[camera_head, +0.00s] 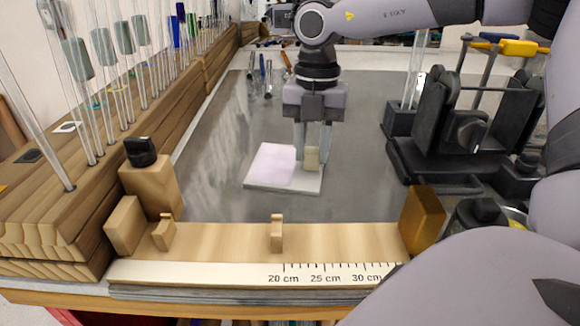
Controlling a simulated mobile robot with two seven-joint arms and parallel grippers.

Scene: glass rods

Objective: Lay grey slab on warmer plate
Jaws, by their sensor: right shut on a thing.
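A thin, flat pale grey slab (258,182) with a pinkish-white upper face lies low over the dark grey work surface (220,130), near the middle. I cannot tell whether it touches the surface. A small tan block (312,158) sits at its right side, like a handle. My right gripper (312,150) points down over that side, its fingers shut on the tan block. I cannot make out a separate warmer plate with certainty. My left gripper is not in view.
A wooden rack (150,100) with upright glass rods stands along the left. A wooden ledge with a ruler (250,273) runs along the front. A black stand (460,135) is at right. Small tools (262,75) lie behind the slab. Open surface lies around the slab.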

